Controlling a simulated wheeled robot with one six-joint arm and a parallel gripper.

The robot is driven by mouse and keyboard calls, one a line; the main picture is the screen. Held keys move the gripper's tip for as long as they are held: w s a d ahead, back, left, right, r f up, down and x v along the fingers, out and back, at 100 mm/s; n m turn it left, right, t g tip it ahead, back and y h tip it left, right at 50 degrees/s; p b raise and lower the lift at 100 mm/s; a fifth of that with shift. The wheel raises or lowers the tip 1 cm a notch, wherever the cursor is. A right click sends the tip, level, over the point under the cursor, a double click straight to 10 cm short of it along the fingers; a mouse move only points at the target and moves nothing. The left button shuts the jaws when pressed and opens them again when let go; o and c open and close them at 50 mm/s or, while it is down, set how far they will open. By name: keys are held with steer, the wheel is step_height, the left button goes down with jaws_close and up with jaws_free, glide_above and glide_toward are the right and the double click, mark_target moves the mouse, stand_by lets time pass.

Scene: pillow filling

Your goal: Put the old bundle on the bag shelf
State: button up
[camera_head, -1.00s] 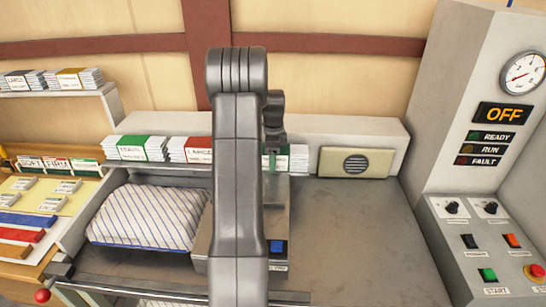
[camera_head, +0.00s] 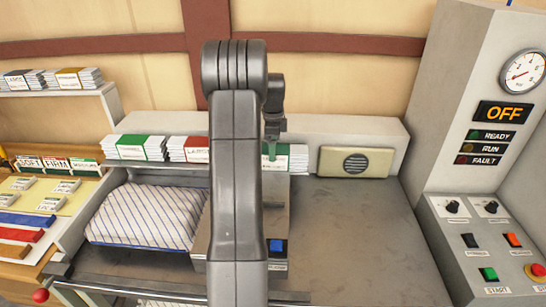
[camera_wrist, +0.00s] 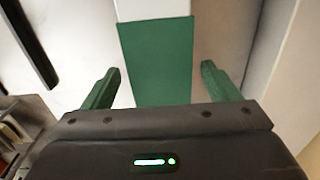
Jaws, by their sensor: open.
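My gripper (camera_wrist: 161,72) is open, its two green fingers spread either side of a green band in the wrist view. That band belongs to a white bundle (camera_wrist: 155,45), which I see close up between the fingers; there is a gap on each side. In the head view my gripper (camera_head: 270,150) is over the rear ledge, at the right-hand white bundle (camera_head: 292,158), partly hidden by my arm. A green-banded bundle (camera_head: 140,148) and a red-banded bundle (camera_head: 192,149) stand left of it on that ledge. I cannot tell which bundle is the old one.
An upper left shelf (camera_head: 100,91) holds more bundles. A striped pillow (camera_head: 148,215) lies below the ledge, beside a metal box with a blue button (camera_head: 277,246). A beige speaker (camera_head: 356,162) and a control cabinet (camera_head: 455,130) stand right. The grey worktop (camera_head: 350,240) is clear.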

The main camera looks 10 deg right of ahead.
step_height(320, 180, up, 7)
steer(key=shift+r, duration=0.2)
